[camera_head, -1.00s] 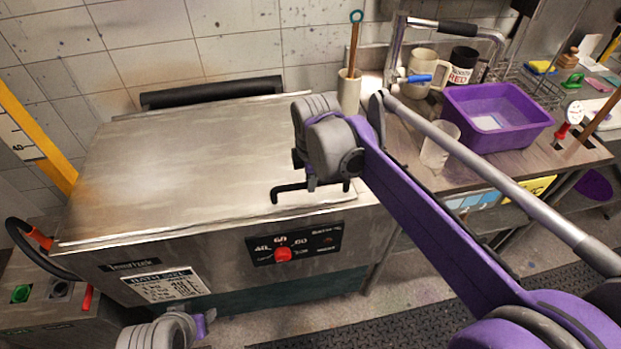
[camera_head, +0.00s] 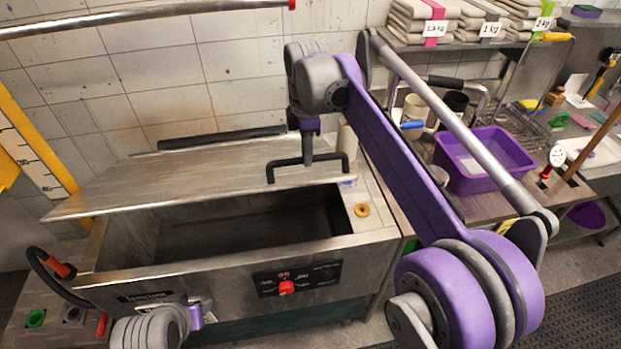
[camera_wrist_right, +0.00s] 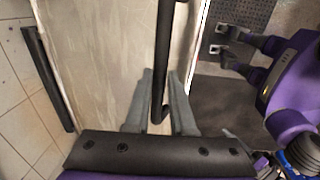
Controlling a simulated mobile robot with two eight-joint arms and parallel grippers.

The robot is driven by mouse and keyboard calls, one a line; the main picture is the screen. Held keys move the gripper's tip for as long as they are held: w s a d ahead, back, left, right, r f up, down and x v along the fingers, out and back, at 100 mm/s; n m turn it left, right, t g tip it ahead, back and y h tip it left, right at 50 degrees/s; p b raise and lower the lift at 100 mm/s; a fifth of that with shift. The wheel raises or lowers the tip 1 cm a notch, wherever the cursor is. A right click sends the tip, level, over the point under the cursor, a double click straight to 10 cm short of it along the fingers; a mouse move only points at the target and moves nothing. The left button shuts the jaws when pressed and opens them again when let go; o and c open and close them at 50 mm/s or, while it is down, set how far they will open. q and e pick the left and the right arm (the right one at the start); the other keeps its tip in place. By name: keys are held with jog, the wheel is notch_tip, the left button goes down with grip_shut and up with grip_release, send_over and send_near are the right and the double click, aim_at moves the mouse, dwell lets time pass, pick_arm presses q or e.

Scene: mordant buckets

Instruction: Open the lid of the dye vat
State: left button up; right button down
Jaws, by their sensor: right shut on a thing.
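The dye vat (camera_head: 236,276) is a steel tank at the left in the head view. Its lid (camera_head: 160,178) is raised at the front and tilted up towards the wall, so part of the dark inside (camera_head: 240,222) shows. My right gripper (camera_head: 308,158) is shut on the black lid handle (camera_head: 345,163) at the lid's front edge. In the right wrist view, the two grey fingers (camera_wrist_right: 160,105) sit on both sides of the handle bar (camera_wrist_right: 163,50), over the lid (camera_wrist_right: 100,45). Part of my left arm shows at the bottom left of the head view; its jaw state is unclear.
A control panel with a red knob (camera_head: 287,287) is on the vat's front. A small tan ring (camera_head: 362,210) lies on the vat's right rim. To the right, a bench holds a purple basin (camera_head: 482,180) and mugs.

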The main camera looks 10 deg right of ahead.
jog(key=w+r, duration=0.5)
jog(key=r, duration=0.1)
jog(key=shift+w, duration=0.25)
dwell(0.3)
